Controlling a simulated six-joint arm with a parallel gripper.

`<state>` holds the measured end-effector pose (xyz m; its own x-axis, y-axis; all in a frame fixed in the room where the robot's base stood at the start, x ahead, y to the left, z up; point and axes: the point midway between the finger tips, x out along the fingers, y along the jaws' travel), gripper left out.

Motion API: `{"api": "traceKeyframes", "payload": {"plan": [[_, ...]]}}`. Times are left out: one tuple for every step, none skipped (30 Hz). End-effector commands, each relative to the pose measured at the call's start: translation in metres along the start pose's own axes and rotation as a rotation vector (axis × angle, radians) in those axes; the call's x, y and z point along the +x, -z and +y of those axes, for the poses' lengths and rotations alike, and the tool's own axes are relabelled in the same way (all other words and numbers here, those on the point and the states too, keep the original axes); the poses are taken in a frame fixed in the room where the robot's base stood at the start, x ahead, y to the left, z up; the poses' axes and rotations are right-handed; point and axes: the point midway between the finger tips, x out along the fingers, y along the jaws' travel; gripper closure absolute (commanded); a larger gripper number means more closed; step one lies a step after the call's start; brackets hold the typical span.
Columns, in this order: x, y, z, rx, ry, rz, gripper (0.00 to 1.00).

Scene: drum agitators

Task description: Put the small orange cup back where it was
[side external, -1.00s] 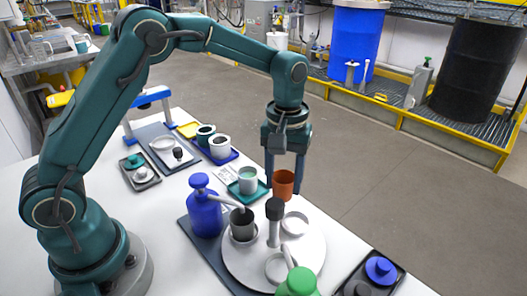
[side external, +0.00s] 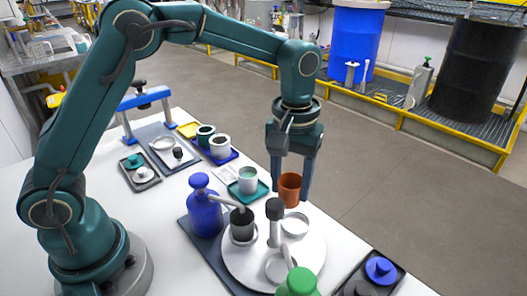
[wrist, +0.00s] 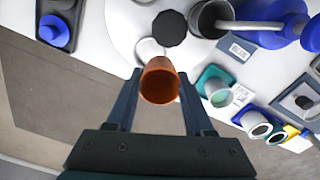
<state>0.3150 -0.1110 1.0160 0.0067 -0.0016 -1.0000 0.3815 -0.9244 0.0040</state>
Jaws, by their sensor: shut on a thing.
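The small orange cup (side external: 289,189) is upright between the fingers of my gripper (side external: 291,190), which is shut on it. In the side view it is held up close behind the round white platform (side external: 238,268). The wrist view shows the cup (wrist: 160,82) between both fingertips, its open mouth facing the camera. An empty pale ring (side external: 293,223) on the platform lies just below and in front of the cup. In the wrist view the ring (wrist: 148,48) is partly hidden behind the cup.
A dark-topped post (side external: 274,222), a grey cup (side external: 242,225) and another pale ring (side external: 278,267) are on the platform. A blue pump bottle (side external: 204,212) stands left, a green-topped one (side external: 298,283) in front. A teal tray (side external: 246,192) holds a grey-green cup.

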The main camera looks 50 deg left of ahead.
Motion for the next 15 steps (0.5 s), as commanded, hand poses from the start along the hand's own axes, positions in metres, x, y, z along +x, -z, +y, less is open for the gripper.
{"api": "traceKeyframes", "payload": {"plan": [[0.005, -0.002, 0.008, 0.005, 0.000, 0.000, 1.00], [0.007, -0.002, 0.011, 0.003, 0.000, 0.000, 1.00], [0.009, -0.003, 0.014, 0.002, 0.000, 0.001, 1.00], [0.010, -0.004, 0.016, 0.002, -0.001, 0.001, 1.00], [0.011, -0.004, 0.018, 0.001, -0.001, 0.001, 1.00], [0.012, -0.004, 0.018, 0.000, 0.000, 0.001, 1.00], [0.014, -0.004, 0.019, -0.001, 0.000, 0.000, 1.00], [0.018, -0.004, 0.019, -0.001, 0.001, -0.001, 1.00], [0.023, -0.005, 0.018, -0.002, 0.002, -0.002, 1.00], [0.028, -0.005, 0.018, -0.002, 0.002, -0.003, 1.00], [0.033, -0.005, 0.018, -0.002, 0.003, -0.004, 1.00], [0.039, -0.005, 0.018, -0.002, 0.002, -0.003, 1.00], [0.042, -0.005, 0.018, -0.002, 0.002, -0.002, 1.00], [0.046, -0.005, 0.018, -0.001, 0.002, -0.002, 1.00], [0.049, -0.005, 0.018, -0.001, 0.002, -0.002, 1.00]]}}
